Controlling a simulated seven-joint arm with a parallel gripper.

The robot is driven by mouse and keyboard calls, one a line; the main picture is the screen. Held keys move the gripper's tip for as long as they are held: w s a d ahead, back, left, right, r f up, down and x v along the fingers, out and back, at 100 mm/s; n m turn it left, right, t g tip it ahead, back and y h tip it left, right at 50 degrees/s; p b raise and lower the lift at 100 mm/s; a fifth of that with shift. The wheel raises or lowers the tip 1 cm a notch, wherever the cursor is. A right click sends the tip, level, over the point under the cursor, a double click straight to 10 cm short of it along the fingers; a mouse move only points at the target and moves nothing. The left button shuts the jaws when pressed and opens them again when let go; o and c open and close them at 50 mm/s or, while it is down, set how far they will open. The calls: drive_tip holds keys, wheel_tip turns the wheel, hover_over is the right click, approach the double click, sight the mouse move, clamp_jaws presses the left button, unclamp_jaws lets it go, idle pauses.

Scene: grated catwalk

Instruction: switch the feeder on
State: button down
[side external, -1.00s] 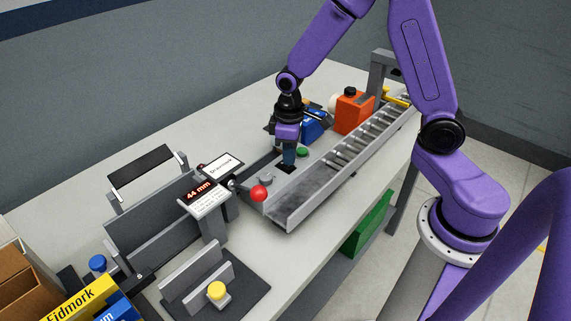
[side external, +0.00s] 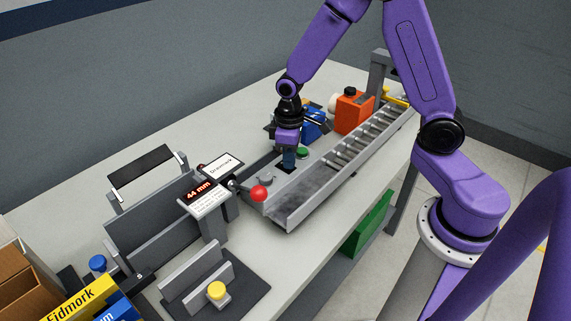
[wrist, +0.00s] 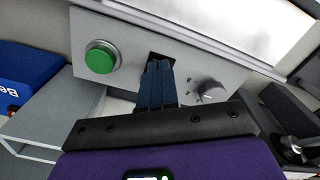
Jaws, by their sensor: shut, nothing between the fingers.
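The feeder (side external: 312,198) is a long grey conveyor with rollers at its far end. Its side panel (wrist: 135,38) carries a green button (wrist: 101,57), a dark square switch (wrist: 156,56) and a grey knob (wrist: 208,91). The green button (side external: 303,153) also shows in the side view. A red button (side external: 259,193) is at the near end. My gripper (wrist: 160,68) is shut and empty, with its blue fingertips at the dark switch, between the green button and the knob. The fingers hide most of the switch; I cannot tell whether they touch it or which way it is set.
An orange box (side external: 353,109) and a blue box (side external: 314,124) stand beyond my gripper. A display reading 44 mm (side external: 203,194) stands to the left. The table's left back area is clear.

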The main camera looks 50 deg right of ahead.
drive_tip(key=shift+r, duration=3.45)
